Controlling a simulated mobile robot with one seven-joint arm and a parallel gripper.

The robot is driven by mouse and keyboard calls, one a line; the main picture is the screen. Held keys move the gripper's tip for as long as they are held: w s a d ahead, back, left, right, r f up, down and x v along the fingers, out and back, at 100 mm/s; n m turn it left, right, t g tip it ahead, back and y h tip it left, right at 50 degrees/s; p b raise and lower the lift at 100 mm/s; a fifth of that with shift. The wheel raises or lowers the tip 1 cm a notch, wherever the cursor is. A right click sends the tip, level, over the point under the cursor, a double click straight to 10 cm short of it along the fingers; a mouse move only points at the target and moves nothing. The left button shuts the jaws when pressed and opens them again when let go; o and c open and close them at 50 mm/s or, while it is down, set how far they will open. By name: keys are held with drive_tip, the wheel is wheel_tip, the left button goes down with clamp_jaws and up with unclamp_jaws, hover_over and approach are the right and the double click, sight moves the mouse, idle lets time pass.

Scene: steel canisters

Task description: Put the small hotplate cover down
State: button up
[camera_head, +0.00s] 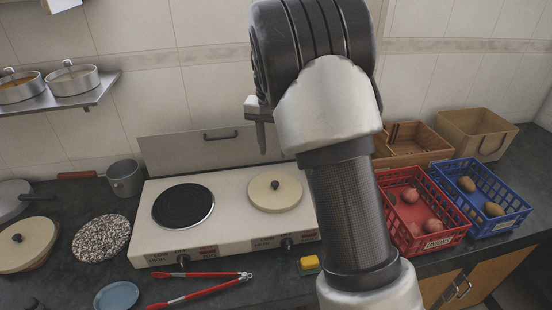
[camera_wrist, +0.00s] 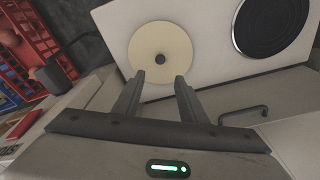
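The small hotplate cover, a round cream disc with a dark knob (camera_head: 275,193), lies flat over the right burner of the white two-burner hotplate (camera_head: 232,222). The cover also shows in the wrist view (camera_wrist: 178,38), with the hotplate (camera_wrist: 210,20) around it. My gripper (camera_head: 262,140) is above and behind the cover in the head view. In the wrist view my gripper (camera_wrist: 160,76) has its two fingers spread with nothing between them. The knob shows just beyond the fingertips, apparently clear of them. The right burner is hidden under the cover.
The left burner (camera_head: 183,206) is bare. The hotplate's raised lid (camera_head: 170,150) stands behind it. Red tongs (camera_head: 195,292) and a yellow sponge (camera_head: 309,264) lie in front. Red (camera_head: 440,240) and blue (camera_head: 512,222) crates stand right; a larger cream cover (camera_head: 22,250) lies left.

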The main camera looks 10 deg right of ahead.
drive_tip(key=s+r+n+t+y, duration=0.1)
drive_tip(key=s+r+n+t, duration=0.1)
drive_tip(key=s+r, duration=1.2)
drive_tip(key=s+f+n+t, duration=0.2)
drive_tip(key=s+f+n, duration=0.1)
drive_tip(key=s, duration=1.5)
drive_tip(key=shift+s+d, duration=0.25)
drive_tip(key=shift+d, duration=0.1)
drive_tip(key=shift+r, duration=0.1)
wheel_tip(320, 180, up, 5)
drive_tip(key=p, duration=0.5)
drive_tip(key=shift+r, duration=0.1)
